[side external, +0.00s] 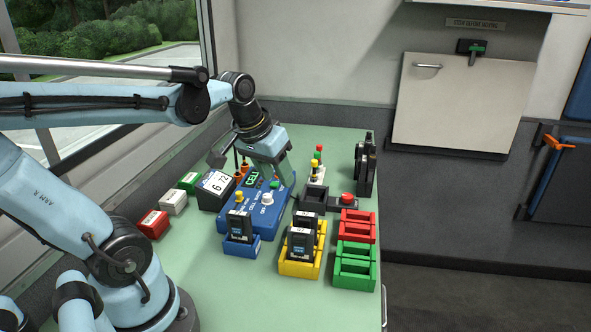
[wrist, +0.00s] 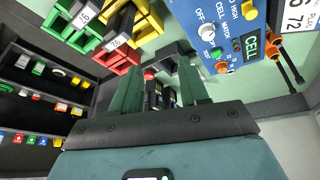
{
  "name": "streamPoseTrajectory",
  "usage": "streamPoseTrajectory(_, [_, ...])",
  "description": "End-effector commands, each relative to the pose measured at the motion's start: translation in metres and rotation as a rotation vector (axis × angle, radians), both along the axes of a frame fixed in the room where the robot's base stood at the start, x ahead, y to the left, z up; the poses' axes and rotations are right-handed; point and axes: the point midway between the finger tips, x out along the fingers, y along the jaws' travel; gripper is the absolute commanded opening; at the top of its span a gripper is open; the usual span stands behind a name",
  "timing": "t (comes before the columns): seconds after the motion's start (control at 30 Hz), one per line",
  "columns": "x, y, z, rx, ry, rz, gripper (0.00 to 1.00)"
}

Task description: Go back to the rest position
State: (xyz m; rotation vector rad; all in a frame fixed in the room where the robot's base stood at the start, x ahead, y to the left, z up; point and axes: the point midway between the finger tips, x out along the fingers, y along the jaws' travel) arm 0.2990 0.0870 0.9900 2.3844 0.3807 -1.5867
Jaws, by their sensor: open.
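My gripper (side external: 284,168) is above the back part of the blue control box (side external: 245,212) on the green table, pointing down. In the wrist view its two green fingers (wrist: 158,88) stand apart with nothing between them. The control box has a lit green CELL display (side external: 252,181), a yellow knob (side external: 239,197), a white knob (side external: 267,198) and a green button (side external: 275,184). The fingertips look close to the box's right rear side; whether they touch it I cannot tell.
Black modules stand in a blue bin (side external: 240,246) and a yellow bin (side external: 300,266). Red bins (side external: 357,226) and green bins (side external: 355,264) are at right. A stack light (side external: 317,165) and black unit (side external: 365,165) stand behind. The window is at left.

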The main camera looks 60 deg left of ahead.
Motion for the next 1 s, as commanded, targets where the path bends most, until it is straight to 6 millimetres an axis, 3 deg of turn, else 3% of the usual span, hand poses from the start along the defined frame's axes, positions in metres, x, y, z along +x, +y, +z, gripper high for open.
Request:
streamPoseTrajectory(0.03, [-0.002,-0.022,-0.005,0.025,-0.042,-0.081,0.44])
streamPoseTrajectory(0.1, [-0.003,-0.044,-0.010,0.053,-0.096,-0.168,0.44])
streamPoseTrajectory(0.3, [-0.008,-0.081,-0.019,0.098,-0.201,-0.323,0.44])
streamPoseTrajectory(0.8, [-0.009,-0.088,-0.020,0.105,-0.223,-0.351,0.44])
streamPoseTrajectory(0.87, [-0.009,-0.087,-0.020,0.106,-0.222,-0.351,0.50])
streamPoseTrajectory(1.0, [-0.004,-0.081,-0.013,0.125,-0.199,-0.368,0.72])
